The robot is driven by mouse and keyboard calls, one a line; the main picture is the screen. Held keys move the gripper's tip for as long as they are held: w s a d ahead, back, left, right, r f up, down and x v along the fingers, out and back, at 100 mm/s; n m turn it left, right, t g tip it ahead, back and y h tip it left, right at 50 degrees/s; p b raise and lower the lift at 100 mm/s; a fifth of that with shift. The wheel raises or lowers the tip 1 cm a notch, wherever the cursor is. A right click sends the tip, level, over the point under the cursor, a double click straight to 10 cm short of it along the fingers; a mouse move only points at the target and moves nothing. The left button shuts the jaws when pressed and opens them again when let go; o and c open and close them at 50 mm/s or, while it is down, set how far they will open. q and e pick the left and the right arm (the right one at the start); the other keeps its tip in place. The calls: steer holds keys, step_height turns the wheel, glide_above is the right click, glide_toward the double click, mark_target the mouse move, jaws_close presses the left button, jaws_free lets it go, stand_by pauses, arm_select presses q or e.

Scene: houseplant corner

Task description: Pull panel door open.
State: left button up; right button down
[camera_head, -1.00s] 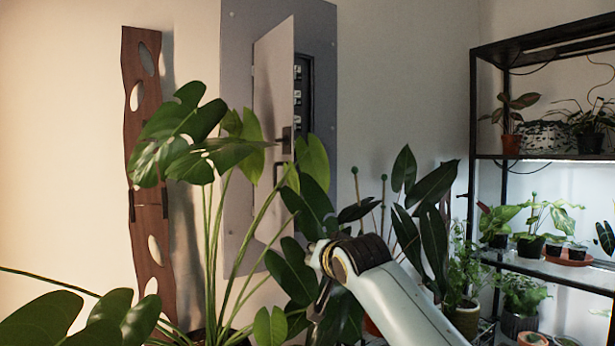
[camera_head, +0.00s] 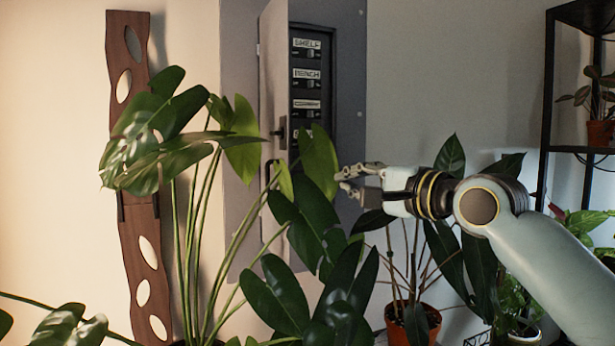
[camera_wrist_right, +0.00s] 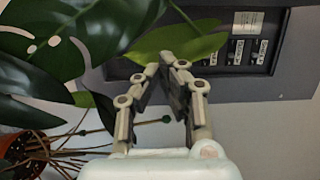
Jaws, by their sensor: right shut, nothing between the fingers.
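The panel door (camera_head: 273,70) is a pale grey door hinged at its left, standing partly open in the head view. Behind it the dark panel (camera_head: 327,72) shows several labelled switches. A dark latch (camera_head: 281,132) and a handle (camera_head: 268,172) sit on the door, partly covered by leaves. My right gripper (camera_head: 343,178) is shut and empty, to the right of the door and apart from the handle. My left gripper is out of view.
A large leafy plant (camera_head: 150,150) stands in front of the door and covers its lower part. A potted plant (camera_head: 408,322) stands below my right arm. A black shelf (camera_head: 549,110) is at the right, and a brown carved board (camera_head: 135,230) is on the left wall.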

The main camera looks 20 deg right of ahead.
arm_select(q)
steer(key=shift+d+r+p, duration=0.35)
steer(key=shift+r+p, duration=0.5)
arm_select(e)
steer(key=w+a, duration=0.6)
steer(key=w, duration=0.1)
steer(key=shift+w, duration=0.15)
steer(key=shift+a, duration=0.1)
